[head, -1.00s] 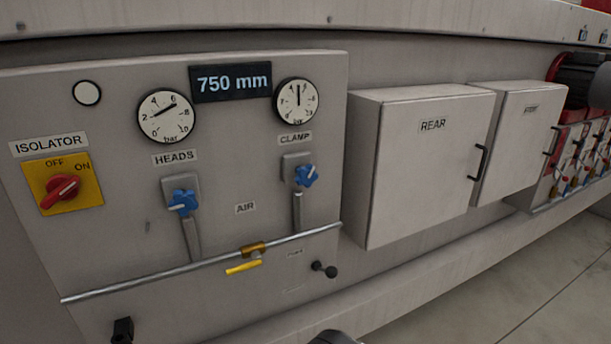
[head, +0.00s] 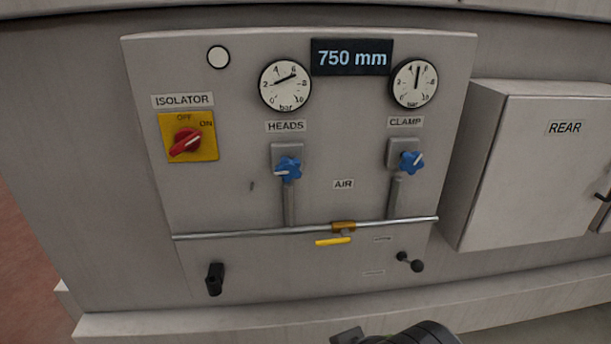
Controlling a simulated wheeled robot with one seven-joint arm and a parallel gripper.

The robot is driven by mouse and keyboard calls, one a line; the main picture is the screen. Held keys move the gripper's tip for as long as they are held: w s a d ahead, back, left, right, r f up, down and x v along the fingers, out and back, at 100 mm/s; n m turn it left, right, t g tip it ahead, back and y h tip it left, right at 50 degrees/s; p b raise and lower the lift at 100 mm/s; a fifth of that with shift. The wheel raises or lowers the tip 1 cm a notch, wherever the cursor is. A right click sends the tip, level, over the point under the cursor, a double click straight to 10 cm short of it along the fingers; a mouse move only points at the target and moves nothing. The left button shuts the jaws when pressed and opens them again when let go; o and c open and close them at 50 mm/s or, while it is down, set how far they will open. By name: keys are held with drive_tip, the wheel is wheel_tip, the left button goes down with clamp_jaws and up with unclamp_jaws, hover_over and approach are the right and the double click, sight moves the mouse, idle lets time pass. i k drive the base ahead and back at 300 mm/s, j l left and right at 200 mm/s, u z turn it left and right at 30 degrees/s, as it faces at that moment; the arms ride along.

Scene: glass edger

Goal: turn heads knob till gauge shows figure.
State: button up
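The heads knob (head: 288,168) is a blue star-shaped knob with a white mark, on a grey fitting below the HEADS label (head: 286,126). The heads gauge (head: 285,85) above it is a round white dial in bar, numbered up to 10. Its black needle points up and right, near or a little past the 6. No target figure is clearly marked on the dial. My gripper is not in view; only a dark rounded part, likely of my arm, shows at the bottom edge, well below the knob and apart from the panel.
The clamp gauge (head: 414,84) reads about 5, above the blue clamp knob (head: 411,162). A red isolator switch (head: 186,142) is at left. A pipe (head: 250,232) with a yellow lever (head: 333,241) crosses below. A black handle (head: 215,279) and ball lever (head: 411,262) stick out lower down. The REAR box (head: 535,175) juts out at right.

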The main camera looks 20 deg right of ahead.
sight(288, 169)
drive_tip(key=u, duration=0.5)
drive_tip(key=j+u, duration=0.15)
drive_tip(key=u, duration=0.35)
drive_tip(key=j+u, duration=0.1)
drive_tip(key=u, duration=0.85)
drive_tip(key=j+u, duration=0.15)
drive_tip(key=u, duration=0.85)
drive_tip(key=i+u, duration=0.1)
drive_tip(key=u, duration=0.4)
